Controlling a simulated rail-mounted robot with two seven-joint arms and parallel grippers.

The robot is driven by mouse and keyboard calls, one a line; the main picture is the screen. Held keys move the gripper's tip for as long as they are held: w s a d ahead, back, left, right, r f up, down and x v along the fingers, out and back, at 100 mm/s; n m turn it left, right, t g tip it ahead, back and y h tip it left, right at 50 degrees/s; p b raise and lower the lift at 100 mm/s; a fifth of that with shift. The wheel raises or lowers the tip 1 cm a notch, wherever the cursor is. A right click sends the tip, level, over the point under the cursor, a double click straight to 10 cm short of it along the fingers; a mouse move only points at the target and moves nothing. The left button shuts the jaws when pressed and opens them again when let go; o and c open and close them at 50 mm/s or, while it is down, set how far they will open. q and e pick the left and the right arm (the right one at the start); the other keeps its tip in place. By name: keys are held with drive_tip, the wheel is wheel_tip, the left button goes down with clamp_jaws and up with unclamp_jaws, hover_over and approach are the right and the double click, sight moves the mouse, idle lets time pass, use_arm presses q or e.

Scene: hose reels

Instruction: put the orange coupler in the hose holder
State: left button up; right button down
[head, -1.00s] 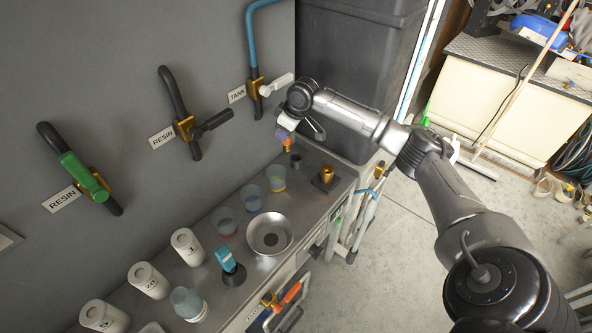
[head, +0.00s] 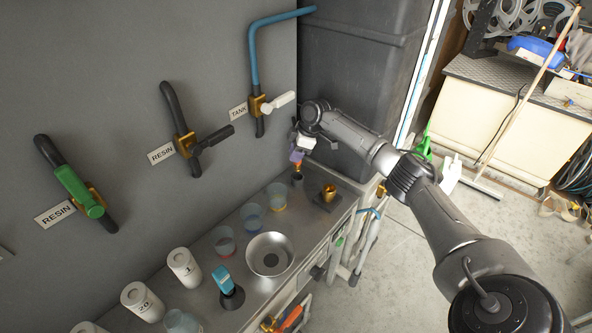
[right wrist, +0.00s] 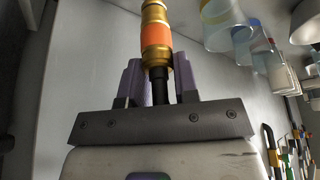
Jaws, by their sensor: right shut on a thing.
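The orange coupler (right wrist: 156,36), an orange band between brass ends, stands out beyond my fingers in the right wrist view. My right gripper (right wrist: 157,82) is shut on its black stem, with purple fingers on both sides. In the head view my right gripper (head: 297,156) points down at the back of the bench, and the coupler (head: 297,167) shows small below it. A small dark cup (head: 298,179), which looks like the hose holder, stands just below the coupler. I cannot tell whether the coupler's tip touches it. My left gripper is not in view.
A brass fitting on a dark square base (head: 329,193) stands close to the right of the cup. Clear plastic cups (head: 252,217), a metal bowl (head: 270,255) and white canisters (head: 185,268) line the bench (head: 312,222). A grey tank (head: 352,75) stands behind my right arm.

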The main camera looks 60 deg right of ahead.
sight(296, 166)
wheel_tip(296, 166, down, 6)
drive_tip(key=shift+r+b, duration=0.15)
drive_tip(key=shift+b, duration=0.6)
drive_tip(key=c, duration=0.9)
unclamp_jaws()
drive_tip(key=shift+f, duration=0.2)
drive_tip(key=shift+o, duration=0.2)
